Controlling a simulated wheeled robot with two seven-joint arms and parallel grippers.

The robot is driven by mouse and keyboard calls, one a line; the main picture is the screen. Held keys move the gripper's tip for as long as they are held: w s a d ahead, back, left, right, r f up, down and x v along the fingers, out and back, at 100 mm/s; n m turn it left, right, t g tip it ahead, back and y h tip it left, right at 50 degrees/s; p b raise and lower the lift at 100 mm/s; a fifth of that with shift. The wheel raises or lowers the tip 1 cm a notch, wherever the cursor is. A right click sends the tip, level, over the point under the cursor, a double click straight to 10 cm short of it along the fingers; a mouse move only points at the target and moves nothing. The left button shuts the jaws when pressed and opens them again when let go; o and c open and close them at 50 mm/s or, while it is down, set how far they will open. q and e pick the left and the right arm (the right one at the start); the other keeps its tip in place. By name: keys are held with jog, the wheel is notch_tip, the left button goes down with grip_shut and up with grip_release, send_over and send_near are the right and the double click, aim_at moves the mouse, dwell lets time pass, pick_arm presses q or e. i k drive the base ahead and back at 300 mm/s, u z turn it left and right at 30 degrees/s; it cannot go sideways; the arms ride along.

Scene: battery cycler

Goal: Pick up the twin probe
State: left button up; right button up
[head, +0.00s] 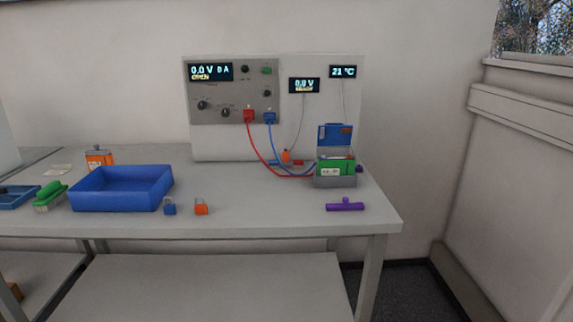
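What looks like the twin probe (286,156) is at the back of the bench in the head view. It has an orange body with a blue piece to its left and a red piece to its right. A thin cable runs from it up to a small display (304,85) reading 0.0 V. The red and blue leads pass close to it, and its details are too small to tell. Neither of my grippers is in view.
A cycler panel (232,138) stands at the back, its leads running to a green battery (329,167) in a grey holder (335,182) with a raised blue lid. A purple tool (345,206), blue bin (122,192), and blue and orange clips (201,207) lie forward. The front-centre bench is clear.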

aim_at(285, 162)
jog(key=z, duration=2)
jog(key=i, duration=0.9)
jog(key=u, duration=2.8)
